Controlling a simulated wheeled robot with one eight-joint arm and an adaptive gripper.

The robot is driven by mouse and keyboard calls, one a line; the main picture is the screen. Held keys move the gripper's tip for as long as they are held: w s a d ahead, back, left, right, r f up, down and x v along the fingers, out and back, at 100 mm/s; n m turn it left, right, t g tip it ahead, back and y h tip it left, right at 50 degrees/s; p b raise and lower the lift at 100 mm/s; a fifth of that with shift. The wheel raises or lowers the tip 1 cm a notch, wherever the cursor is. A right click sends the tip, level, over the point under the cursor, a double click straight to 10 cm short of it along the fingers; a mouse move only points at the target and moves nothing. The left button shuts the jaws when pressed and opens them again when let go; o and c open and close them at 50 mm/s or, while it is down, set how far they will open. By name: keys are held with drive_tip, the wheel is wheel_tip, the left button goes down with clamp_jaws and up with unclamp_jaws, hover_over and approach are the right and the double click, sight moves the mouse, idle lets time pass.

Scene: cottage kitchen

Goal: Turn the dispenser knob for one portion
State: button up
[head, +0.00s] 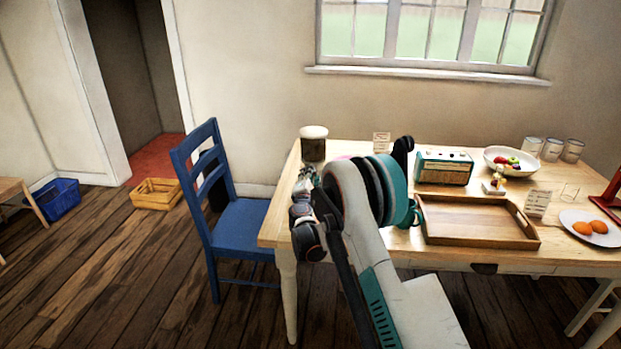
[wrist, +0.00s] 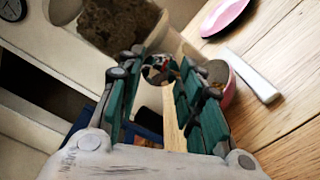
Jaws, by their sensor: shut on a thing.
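The dispenser (head: 313,145) stands upright at the table's back left corner, with a white lid and brown contents. Its clear container (wrist: 122,22) fills the top of the wrist view, tilted by the camera angle. My gripper (head: 306,185) is at the dispenser's front, below the container. In the wrist view, my gripper (wrist: 163,72) has its teal fingers on both sides of the small round knob (wrist: 157,74), shut on it. The fingers hide part of the knob, so its turn angle cannot be read. A pink bowl (wrist: 229,92) with brown contents sits beside the right finger, partly hidden.
A pink plate (wrist: 226,14) and a white strip-like object (wrist: 254,78) lie close by on the table. A wooden tray (head: 480,239), a teal radio (head: 444,168) and a fruit bowl (head: 497,164) stand right of my arm. A blue chair (head: 243,214) is at the left.

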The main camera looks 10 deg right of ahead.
drive_tip(key=shift+m, duration=4.2)
drive_tip(key=o, duration=1.1)
drive_tip(key=shift+c, duration=0.2)
drive_tip(key=v, duration=1.2)
